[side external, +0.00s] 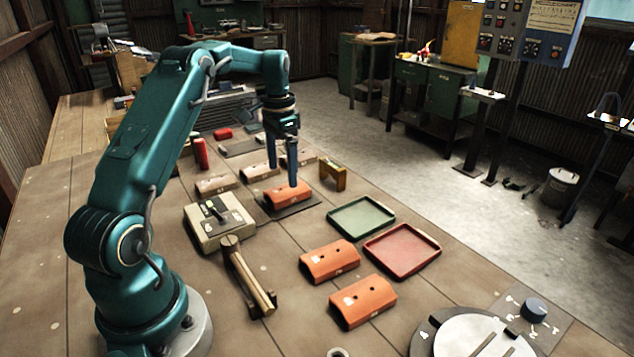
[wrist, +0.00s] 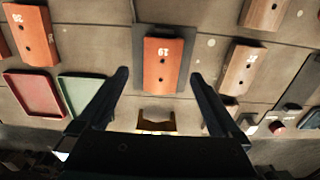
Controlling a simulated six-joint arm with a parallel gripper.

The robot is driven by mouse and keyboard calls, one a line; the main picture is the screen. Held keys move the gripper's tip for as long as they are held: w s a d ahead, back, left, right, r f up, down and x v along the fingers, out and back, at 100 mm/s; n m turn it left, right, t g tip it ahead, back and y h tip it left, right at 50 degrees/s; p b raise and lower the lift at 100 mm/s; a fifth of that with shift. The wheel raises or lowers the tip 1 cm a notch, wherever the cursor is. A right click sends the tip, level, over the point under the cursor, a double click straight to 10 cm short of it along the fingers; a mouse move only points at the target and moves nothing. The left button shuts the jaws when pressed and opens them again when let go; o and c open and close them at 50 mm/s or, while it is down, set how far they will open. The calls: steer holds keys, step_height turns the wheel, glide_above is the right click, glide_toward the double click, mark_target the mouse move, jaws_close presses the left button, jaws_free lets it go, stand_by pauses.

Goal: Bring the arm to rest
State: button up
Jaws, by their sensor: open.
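My gripper (side external: 282,176) is open and empty, pointing down above an orange block (side external: 287,193). The block lies on a dark flat pad (side external: 268,211). In the wrist view the same block (wrist: 163,68), marked 19, lies between and beyond my two spread fingers (wrist: 160,76). I see no contact between fingers and block. A small gap seems to show above the block, but its size is hard to judge.
A yellow bracket (side external: 333,175) stands right of the pad. A green tray (side external: 362,218) and a red tray (side external: 402,251) lie nearer, with two orange blocks (side external: 330,261) (side external: 362,301). A control box (side external: 219,221) and wooden-looking blocks (side external: 217,184) are left. The space above is clear.

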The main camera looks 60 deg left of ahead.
steer(key=s+d+r+m+t+y, duration=0.1)
steer(key=s+d+r+m+t, duration=0.2)
steer(key=d+r, duration=1.15)
steer(key=s+d+t, duration=0.2)
steer(key=s+d, duration=0.5)
steer(key=s+d+f+n+h, duration=0.1)
steer(key=s+d+f+n, duration=0.1)
steer(key=s+f, duration=0.3)
steer(key=shift+s+d+f+n+t, duration=0.3)
steer(key=shift+s+f+n, duration=0.1)
steer(key=shift+s+n, duration=0.25)
